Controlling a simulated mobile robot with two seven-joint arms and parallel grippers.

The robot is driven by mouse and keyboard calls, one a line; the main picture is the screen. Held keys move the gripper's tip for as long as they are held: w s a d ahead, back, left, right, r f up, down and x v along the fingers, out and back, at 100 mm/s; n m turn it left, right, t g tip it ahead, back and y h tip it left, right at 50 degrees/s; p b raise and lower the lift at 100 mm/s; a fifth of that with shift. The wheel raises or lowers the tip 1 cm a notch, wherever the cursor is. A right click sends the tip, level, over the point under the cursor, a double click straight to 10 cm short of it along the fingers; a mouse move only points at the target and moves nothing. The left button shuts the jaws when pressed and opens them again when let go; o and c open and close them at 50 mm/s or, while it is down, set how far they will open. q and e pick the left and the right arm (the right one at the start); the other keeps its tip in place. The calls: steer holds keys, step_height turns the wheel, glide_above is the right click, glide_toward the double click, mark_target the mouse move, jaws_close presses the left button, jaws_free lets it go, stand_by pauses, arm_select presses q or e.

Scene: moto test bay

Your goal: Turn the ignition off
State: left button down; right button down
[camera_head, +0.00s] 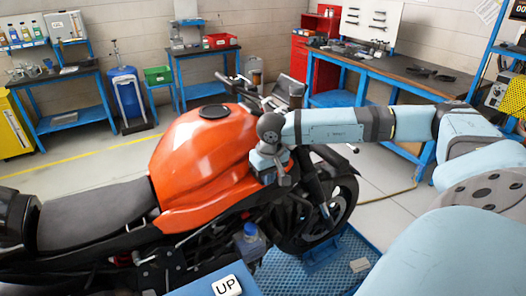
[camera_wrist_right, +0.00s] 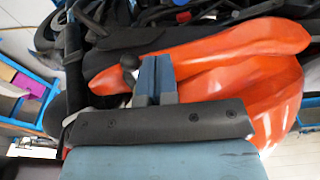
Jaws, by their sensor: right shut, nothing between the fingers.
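The orange motorcycle (camera_head: 205,155) stands across the middle of the head view, its handlebar area (camera_head: 285,92) at the upper right of its tank. I cannot make out the ignition switch or a key in either view. My right gripper (camera_head: 284,181) hangs beside the front right of the tank, below the handlebar, partly hidden by its own wrist. In the right wrist view its fingers (camera_wrist_right: 156,64) are together and empty, in front of the orange bodywork (camera_wrist_right: 215,45). A dark rounded knob (camera_wrist_right: 129,62) shows just left of the fingertips. My left gripper is not in view.
The front wheel (camera_head: 325,205) stands on a blue grid platform (camera_head: 305,265). A blue workbench (camera_head: 385,68) and red cabinet (camera_head: 318,50) stand behind. An "UP" button (camera_head: 227,286) is at the bottom. Bare floor lies left of the motorcycle.

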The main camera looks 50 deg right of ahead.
step_height(320, 180, up, 8)
steer(key=p, duration=0.3)
stand_by(0.3)
steer(key=shift+f, duration=0.1)
stand_by(0.3)
